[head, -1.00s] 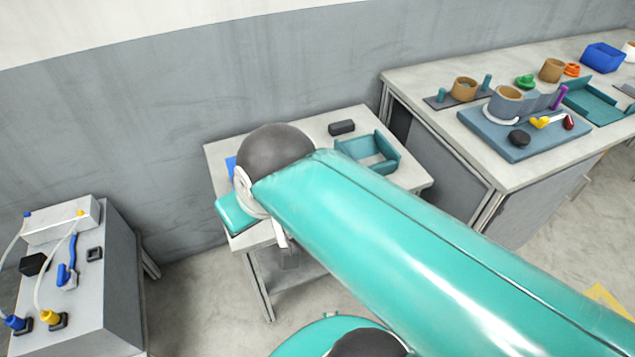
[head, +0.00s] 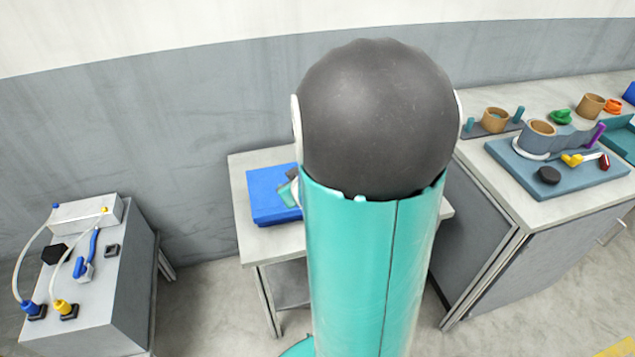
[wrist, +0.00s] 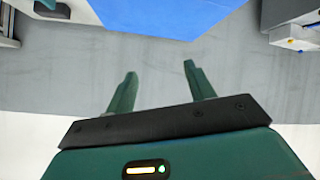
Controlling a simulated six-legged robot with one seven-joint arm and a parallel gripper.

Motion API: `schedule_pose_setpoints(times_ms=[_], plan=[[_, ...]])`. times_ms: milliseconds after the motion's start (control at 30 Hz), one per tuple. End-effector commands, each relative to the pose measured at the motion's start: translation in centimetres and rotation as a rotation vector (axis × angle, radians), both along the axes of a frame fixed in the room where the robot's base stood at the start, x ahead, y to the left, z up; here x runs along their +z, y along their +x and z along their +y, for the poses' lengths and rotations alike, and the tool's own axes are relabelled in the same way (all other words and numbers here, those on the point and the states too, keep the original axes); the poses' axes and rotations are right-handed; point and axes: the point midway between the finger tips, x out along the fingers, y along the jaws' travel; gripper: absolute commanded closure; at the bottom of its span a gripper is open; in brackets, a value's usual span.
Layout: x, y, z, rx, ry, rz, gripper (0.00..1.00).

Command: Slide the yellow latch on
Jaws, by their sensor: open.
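A small yellow piece (head: 572,160), which looks like the latch, lies on a blue-grey board (head: 532,183) on the right bench in the head view. A white part and a dark red end (head: 604,162) sit just to its right. Whether it is slid on cannot be told at this size. My gripper (wrist: 160,80) is open in the wrist view, with nothing between its two green fingers. It is far from the yellow piece, over the small middle table's side. My arm hides most of the gripper in the head view.
A blue tray (head: 268,197) lies on the small middle table (head: 240,170); my arm covers much of that table. On the right bench, a grey-blue holder with a brown cup (head: 541,129) and a black knob (head: 548,175) stand near the latch. A cabled grey cabinet (head: 125,270) stands left.

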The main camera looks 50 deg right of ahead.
Motion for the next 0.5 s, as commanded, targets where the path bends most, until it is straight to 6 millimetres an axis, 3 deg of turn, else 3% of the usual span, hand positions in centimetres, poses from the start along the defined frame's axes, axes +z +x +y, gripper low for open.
schedule_pose_setpoints(times_ms=[33, 200, 500], plan=[[-2.0, -0.8, -1.6, -0.01, -0.002, -0.015, 0.46], [-6.6, -3.4, -5.3, -0.016, -0.015, -0.122, 0.46], [-12.9, -10.8, -7.9, -0.067, 0.002, -0.379, 0.46]])
